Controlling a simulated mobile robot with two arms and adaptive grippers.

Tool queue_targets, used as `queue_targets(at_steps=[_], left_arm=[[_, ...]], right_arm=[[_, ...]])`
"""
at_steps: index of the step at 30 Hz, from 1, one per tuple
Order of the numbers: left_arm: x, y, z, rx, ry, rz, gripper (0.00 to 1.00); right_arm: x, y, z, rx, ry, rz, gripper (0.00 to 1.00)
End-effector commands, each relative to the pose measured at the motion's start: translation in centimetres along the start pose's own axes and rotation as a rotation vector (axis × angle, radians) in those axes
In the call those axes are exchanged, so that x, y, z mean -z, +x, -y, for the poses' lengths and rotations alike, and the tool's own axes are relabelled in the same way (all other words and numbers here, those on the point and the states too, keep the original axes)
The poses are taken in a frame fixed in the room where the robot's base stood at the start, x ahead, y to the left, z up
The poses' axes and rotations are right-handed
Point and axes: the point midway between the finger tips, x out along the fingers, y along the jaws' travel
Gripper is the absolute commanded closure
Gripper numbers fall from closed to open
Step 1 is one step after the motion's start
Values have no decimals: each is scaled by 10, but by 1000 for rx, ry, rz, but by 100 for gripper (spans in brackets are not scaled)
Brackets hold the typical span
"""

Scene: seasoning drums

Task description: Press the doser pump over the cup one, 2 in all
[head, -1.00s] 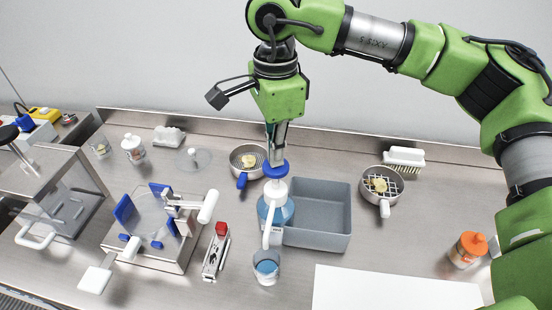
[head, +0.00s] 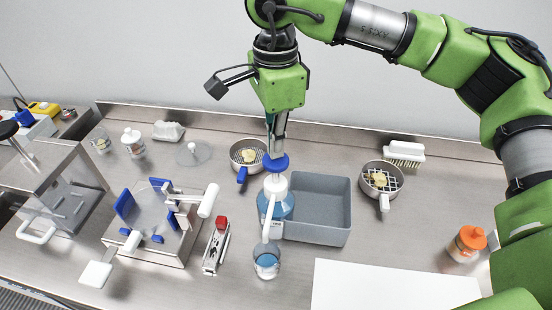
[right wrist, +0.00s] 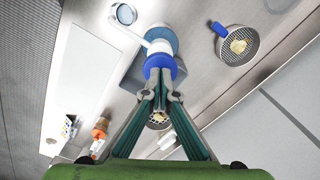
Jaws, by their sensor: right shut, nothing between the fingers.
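The doser pump bottle (head: 284,207) holds blue liquid and stands upright beside the grey bin. Its blue pump head (head: 276,164) sits on top, and its white spout (head: 267,229) points over the clear cup (head: 266,263), which has blue liquid in it. My right gripper (head: 277,151) points down with shut, empty fingers directly above the pump head, at or almost touching it. In the right wrist view the fingertips (right wrist: 160,93) meet at the edge of the blue pump head (right wrist: 160,66); the cup (right wrist: 124,14) is beyond. My left gripper is not in view.
The grey bin (head: 345,215) stands right of the bottle. A pan (head: 247,155) is behind it, and another pan (head: 381,180) is further right. A stapler-like tool (head: 216,246) and a slicer-like device (head: 150,225) are left. A white board (head: 390,288) lies in front.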

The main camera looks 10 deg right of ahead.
Motion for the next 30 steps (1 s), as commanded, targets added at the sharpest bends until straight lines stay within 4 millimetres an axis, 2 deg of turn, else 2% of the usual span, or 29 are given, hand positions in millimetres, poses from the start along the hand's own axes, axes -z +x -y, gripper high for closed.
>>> queue_targets(at_steps=[22,30], left_arm=[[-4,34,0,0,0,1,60],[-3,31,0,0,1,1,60]], right_arm=[[0,41,0,-1,0,0,100],[0,37,0,-1,0,0,100]])
